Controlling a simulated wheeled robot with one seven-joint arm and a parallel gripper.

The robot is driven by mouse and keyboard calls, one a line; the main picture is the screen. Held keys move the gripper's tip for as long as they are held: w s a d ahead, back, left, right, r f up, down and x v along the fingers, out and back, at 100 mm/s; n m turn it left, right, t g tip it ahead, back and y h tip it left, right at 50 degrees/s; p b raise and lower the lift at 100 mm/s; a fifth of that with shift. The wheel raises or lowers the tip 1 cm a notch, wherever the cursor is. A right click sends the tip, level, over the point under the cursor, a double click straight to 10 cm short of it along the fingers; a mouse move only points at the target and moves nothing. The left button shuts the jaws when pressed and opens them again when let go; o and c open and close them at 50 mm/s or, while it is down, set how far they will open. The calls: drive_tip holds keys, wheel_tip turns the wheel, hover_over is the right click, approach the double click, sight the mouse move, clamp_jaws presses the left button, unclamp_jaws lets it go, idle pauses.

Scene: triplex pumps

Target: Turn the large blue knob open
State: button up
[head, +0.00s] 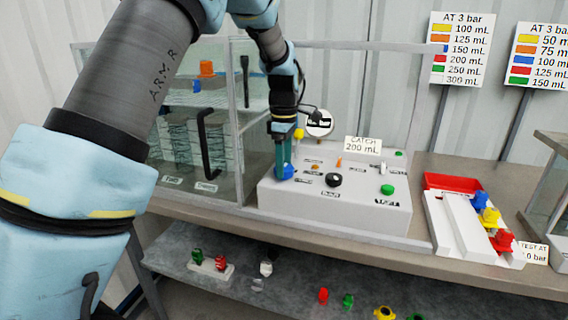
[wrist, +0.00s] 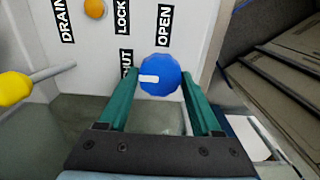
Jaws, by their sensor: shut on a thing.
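The large blue knob (wrist: 160,76) sits on the white control panel (head: 335,205), between the labels SHUT and OPEN in the wrist view. Its white pointer mark points left, toward the side where SHUT and LOCK are printed. In the head view the knob (head: 288,172) is at the panel's left end, partly hidden by my gripper. My gripper (wrist: 165,88) has its two green fingers on either side of the knob and is shut on it. In the head view my gripper (head: 284,165) reaches down onto the knob from above.
A yellow ball-ended lever (wrist: 15,88) stands beside the gripper. An orange knob (wrist: 95,8) is on the same panel. A black knob (head: 333,180) and a green button (head: 387,189) lie to the right. A glass cabinet with a black handle (head: 207,143) stands left.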

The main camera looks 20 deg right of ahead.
drive_tip(key=shift+m, duration=0.3)
drive_tip(key=m, duration=0.3)
drive_tip(key=shift+m+p, duration=0.3)
drive_tip(key=shift+p, duration=0.1)
drive_tip(key=m, duration=0.4)
drive_tip(key=shift+m, duration=0.3)
drive_tip(key=m+p, duration=0.1)
drive_tip(key=m, duration=0.3)
drive_tip(key=shift+m, duration=2.5)
drive_tip(key=o, duration=1.4)
